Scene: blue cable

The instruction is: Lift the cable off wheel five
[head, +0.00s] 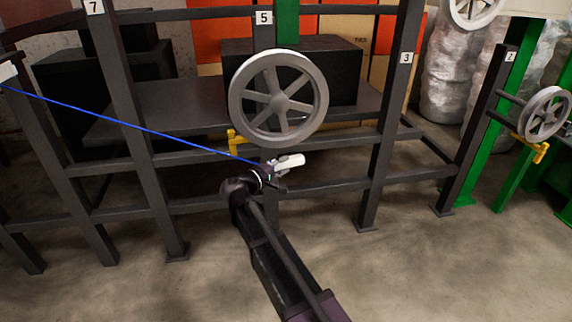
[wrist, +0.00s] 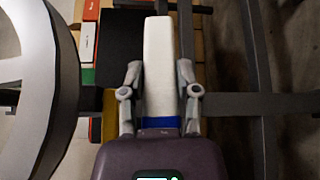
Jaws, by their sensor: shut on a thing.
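The grey spoked wheel five (head: 236,98) hangs upright on the post with the "5" label (head: 264,18); its rim also shows at the left in the wrist view (wrist: 66,75). The blue cable (head: 130,124) runs taut from the far left down to my gripper, below the wheel. No cable is visible on the wheel's rim. My gripper (head: 274,170) is shut on the white cable end (head: 291,160), just below the wheel. In the wrist view the white end (wrist: 158,50) sits between both fingers, with a blue band (wrist: 160,123) at its base.
A yellow bracket (head: 237,141) sits under the wheel. Dark frame posts and rails, including posts "7" (head: 94,7) and "3" (head: 406,58), stand around it. Another wheel (head: 546,113) is at the far right. The floor in front is clear.

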